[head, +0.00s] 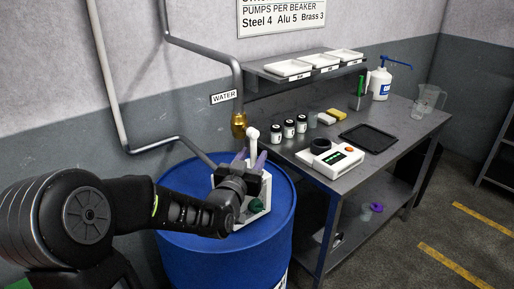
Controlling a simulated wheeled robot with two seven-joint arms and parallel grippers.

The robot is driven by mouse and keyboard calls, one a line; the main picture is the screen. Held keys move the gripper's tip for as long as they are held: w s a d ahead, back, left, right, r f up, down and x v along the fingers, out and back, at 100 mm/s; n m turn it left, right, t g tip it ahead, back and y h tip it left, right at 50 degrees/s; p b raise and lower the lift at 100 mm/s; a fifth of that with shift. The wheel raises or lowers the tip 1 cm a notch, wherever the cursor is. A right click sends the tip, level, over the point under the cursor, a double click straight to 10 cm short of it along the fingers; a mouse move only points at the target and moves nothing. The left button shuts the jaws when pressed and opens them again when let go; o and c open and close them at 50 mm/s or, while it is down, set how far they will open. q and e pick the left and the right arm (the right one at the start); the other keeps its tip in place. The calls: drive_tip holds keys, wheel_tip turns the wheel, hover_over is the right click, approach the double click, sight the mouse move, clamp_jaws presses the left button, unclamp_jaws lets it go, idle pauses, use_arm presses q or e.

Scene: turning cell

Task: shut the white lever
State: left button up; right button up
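The white lever (252,134) has a round knob on a pale stem and stands upright above a white housing (265,186) on top of a blue drum (178,205). My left gripper (250,160) is in front of the housing, with its two purple fingers spread apart and pointing up. The lever's stem shows between the fingers; I cannot tell whether they touch it. My wrist hides the lever's lower end and much of the housing. My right gripper is not in view.
A brass fitting (239,124) on the water pipe hangs close behind the lever. A grey bench (310,160) to the right carries a scale (330,159), a black tray (368,138), dark jars (289,129) and a pump bottle (380,84). Floor at the lower right is clear.

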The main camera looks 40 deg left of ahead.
use_arm(q)
drive_tip(key=x, duration=0.4)
drive_tip(key=shift+p, duration=0.4)
clamp_jaws()
idle(1.0)
